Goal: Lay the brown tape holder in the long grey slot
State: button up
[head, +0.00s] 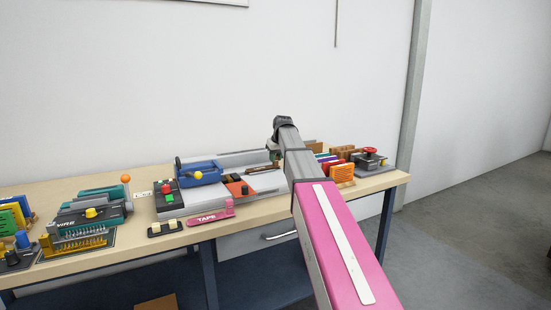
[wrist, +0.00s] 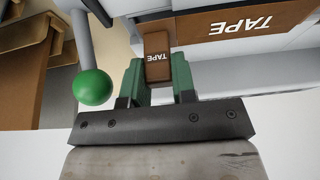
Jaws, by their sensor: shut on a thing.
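In the wrist view my gripper (wrist: 157,72) has its two green fingers shut on a small brown block (wrist: 157,45) marked TAPE, which I take to be the brown tape holder. A wider brown strip (wrist: 245,22), also marked TAPE, lies just beyond it at upper right, over grey surfaces. In the head view my gripper (head: 275,157) is over the back of the bench, partly hidden by my arm. A narrow brown piece (head: 262,169) shows below it on a long grey bed (head: 267,183). Whether this bed holds the long grey slot, I cannot tell.
A green ball knob (wrist: 92,87) on a grey rod stands close left of my fingers. The bench (head: 135,248) also bears a blue unit (head: 200,174), a pink TAPE sign (head: 210,217), a teal machine (head: 90,212), and coloured boards (head: 338,172) at right.

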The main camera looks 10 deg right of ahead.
jog(key=shift+f, duration=0.55)
dwell(0.6)
jog(key=o, duration=0.7)
jog(key=shift+c, duration=0.2)
jog(key=shift+r, duration=0.1)
jog(key=v, duration=1)
jog(key=shift+s+r, duration=0.2)
jog(key=shift+r, duration=0.1)
jog(key=shift+d, duration=0.1)
